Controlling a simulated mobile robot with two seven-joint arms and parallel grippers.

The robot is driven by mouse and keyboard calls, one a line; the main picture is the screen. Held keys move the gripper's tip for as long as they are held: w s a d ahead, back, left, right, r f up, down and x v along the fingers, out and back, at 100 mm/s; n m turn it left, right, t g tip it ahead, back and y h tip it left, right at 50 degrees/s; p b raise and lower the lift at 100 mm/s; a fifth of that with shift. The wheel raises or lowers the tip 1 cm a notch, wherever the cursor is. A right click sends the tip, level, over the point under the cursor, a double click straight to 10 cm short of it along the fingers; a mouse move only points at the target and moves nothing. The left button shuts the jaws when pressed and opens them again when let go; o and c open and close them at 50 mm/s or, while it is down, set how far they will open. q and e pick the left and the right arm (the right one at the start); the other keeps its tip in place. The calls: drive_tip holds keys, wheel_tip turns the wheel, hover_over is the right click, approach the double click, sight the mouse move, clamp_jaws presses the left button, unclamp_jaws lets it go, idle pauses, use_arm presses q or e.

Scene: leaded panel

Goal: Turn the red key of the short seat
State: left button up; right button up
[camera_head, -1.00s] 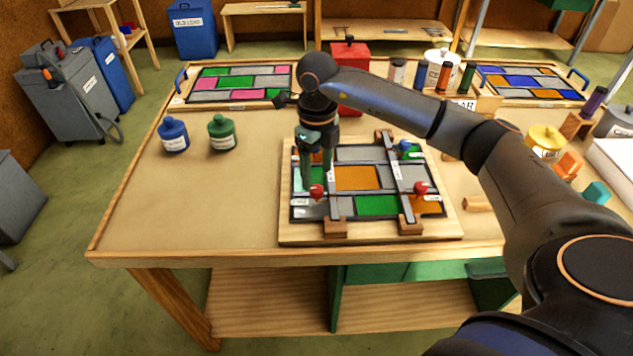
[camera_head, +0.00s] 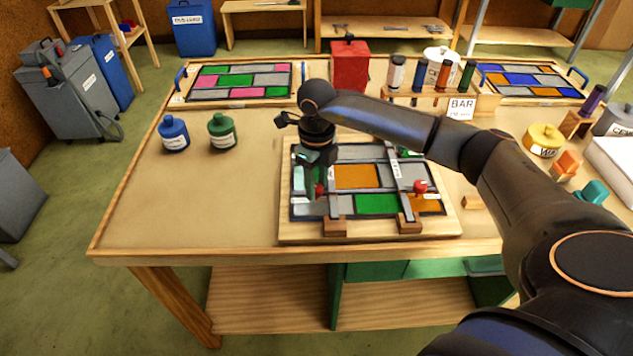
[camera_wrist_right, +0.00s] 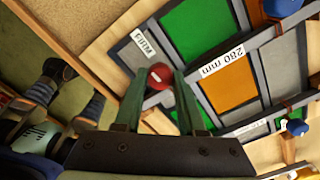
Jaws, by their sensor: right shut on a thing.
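My right gripper (camera_head: 318,185) is over the near left part of the leaded panel (camera_head: 378,205). Its fingers are shut on a red key (camera_wrist_right: 160,74), whose round top shows between the fingertips in the right wrist view. This key is by the near end of the left bar, beside a label reading FIRM. The bar in the wrist view carries a "280 mm" label (camera_wrist_right: 222,64). I cannot read which seat is short. My left gripper is out of view.
Blue (camera_head: 173,134) and green (camera_head: 222,132) jars stand left of the panel board. A red box (camera_head: 350,66) and a rack of tubes (camera_head: 430,92) stand behind. The table's front left is clear.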

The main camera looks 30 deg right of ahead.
clamp_jaws()
drive_tip(key=shift+n, duration=0.3)
